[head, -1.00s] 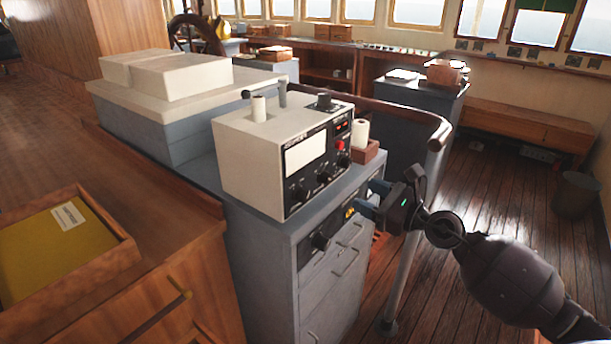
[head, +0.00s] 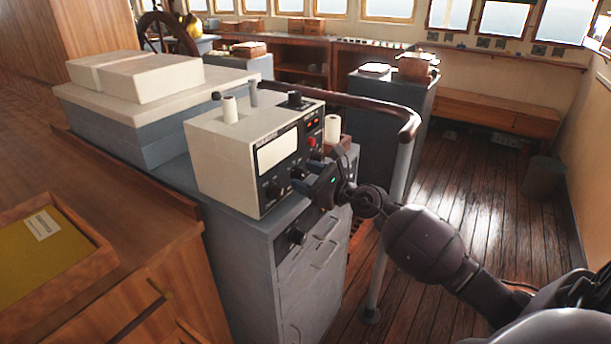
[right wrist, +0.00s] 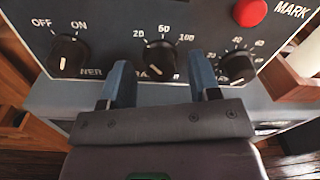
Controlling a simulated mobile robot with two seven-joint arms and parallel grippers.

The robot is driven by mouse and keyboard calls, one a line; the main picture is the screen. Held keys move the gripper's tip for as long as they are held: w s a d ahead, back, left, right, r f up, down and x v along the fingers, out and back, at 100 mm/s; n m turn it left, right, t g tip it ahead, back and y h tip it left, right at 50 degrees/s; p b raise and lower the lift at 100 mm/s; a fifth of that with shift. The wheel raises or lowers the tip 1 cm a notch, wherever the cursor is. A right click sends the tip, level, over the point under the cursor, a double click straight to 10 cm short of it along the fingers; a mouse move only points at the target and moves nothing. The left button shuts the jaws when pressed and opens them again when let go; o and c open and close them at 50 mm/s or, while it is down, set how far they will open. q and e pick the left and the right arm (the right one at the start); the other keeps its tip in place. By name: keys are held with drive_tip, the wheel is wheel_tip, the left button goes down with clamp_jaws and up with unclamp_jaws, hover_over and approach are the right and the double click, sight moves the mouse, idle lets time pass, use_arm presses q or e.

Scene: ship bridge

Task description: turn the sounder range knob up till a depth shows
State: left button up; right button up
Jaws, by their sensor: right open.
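The sounder (head: 220,150) is a cream box with a black front panel on a grey cabinet. Its screen (head: 277,150) looks blank and white; I can make out no depth on it. In the right wrist view the range knob (right wrist: 160,57) is black, the middle of three, under a scale marked 20, 50, 100. Its label below is partly hidden, and I cannot tell its setting. My right gripper (head: 308,182) is close in front of the panel. In the wrist view its blue fingers (right wrist: 161,68) are open, apart on either side of the range knob, with nothing held. My left gripper is out of view.
Beside the range knob are the OFF/ON knob (right wrist: 69,57) and another scaled knob (right wrist: 239,69). A red MARK button (right wrist: 250,11) is above. A white roll (head: 333,128) stands right of the sounder. A handrail (head: 405,125) runs behind my right arm.

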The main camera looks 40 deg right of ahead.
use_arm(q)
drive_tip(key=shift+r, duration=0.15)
use_arm(e)
drive_tip(key=shift+w+a, duration=0.1)
drive_tip(key=shift+w, duration=0.15)
drive_tip(key=shift+c, duration=0.5)
drive_tip(key=c, duration=0.8)
drive_tip(key=shift+r+m+p, duration=0.25)
drive_tip(key=shift+m+p, duration=0.45)
drive_tip(key=shift+p, duration=0.1)
drive_tip(key=shift+c, duration=0.2)
drive_tip(key=m+p, duration=0.3)
drive_tip(key=shift+m+p, duration=0.8)
drive_tip(key=shift+m, duration=0.4)
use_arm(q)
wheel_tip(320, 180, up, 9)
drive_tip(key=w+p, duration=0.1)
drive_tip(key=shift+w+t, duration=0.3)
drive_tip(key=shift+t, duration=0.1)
use_arm(e)
drive_tip(key=shift+f+m, duration=0.2)
drive_tip(key=shift+m, duration=0.7)
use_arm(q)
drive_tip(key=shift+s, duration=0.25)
use_arm(e)
drive_tip(key=shift+g, duration=0.3)
